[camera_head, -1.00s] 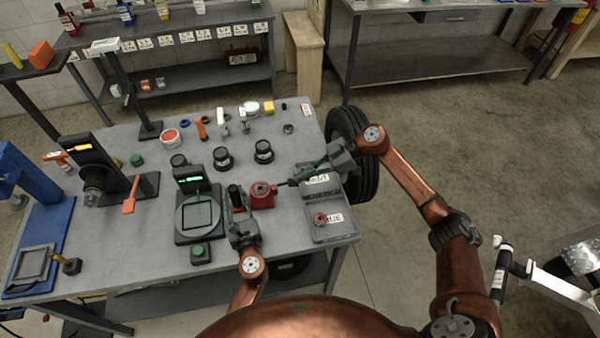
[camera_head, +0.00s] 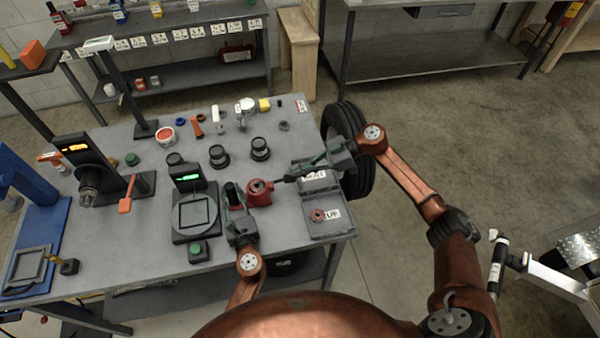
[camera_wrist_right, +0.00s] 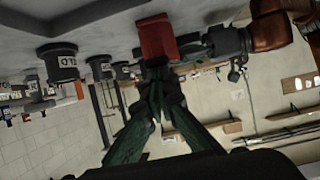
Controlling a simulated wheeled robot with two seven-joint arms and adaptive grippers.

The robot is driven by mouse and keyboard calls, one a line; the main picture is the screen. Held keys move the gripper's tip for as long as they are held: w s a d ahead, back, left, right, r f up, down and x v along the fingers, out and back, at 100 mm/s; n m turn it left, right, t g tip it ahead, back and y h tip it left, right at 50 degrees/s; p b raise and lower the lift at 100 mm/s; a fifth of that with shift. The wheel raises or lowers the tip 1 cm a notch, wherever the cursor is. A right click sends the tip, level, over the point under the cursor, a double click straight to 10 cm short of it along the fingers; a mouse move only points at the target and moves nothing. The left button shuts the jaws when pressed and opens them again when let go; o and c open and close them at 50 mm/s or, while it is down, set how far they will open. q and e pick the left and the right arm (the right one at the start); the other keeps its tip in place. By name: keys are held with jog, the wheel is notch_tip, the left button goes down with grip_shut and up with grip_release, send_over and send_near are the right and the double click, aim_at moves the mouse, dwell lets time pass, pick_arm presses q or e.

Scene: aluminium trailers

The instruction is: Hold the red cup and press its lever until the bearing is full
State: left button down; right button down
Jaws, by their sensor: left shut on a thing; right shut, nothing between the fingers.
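The red cup (camera_head: 259,191) is at the middle right of the workbench. It also shows at the top of the right wrist view (camera_wrist_right: 157,38). My left gripper (camera_head: 236,203) is shut on it from the left side; this gripper also shows beside the cup in the right wrist view (camera_wrist_right: 226,42). My right gripper (camera_head: 284,180) comes in from the right, shut and empty, its tips just beside the cup. In the right wrist view its fingertips (camera_wrist_right: 155,84) meet just below the cup. The lever is too small to make out, and I cannot pick out the bearing.
A scale with a green display (camera_head: 195,215) stands left of the cup. Two dark labelled boxes (camera_head: 330,218) sit at the bench's right edge, under and near my right gripper. Dark knobbed weights (camera_head: 219,157) stand behind. A tyre (camera_head: 346,140) leans at the right.

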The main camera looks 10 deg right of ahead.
jog(key=shift+f, duration=0.1)
jog(key=d+r, duration=0.8)
jog(key=r, duration=0.2)
jog(key=shift+s+d+r, duration=0.15)
jog(key=shift+d, duration=0.1)
jog(key=shift+a, duration=0.1)
dwell(2.3)
jog(key=s+a+f+n+h, duration=0.1)
jog(key=a+f+n+h, duration=0.15)
jog(key=a+n, duration=0.45)
jog(key=s+a+f+n+h, duration=0.15)
jog(key=a+n+h, duration=0.25)
jog(key=n, duration=0.8)
jog(key=w+a+r+n+t+h, duration=0.2)
jog(key=a+r+n+t, duration=0.3)
jog(key=n, duration=1.2)
jog(key=shift+w+a+n+t+h, duration=0.3)
jog(key=shift+a+n+t+h, duration=0.15)
jog(key=shift+h, duration=0.2)
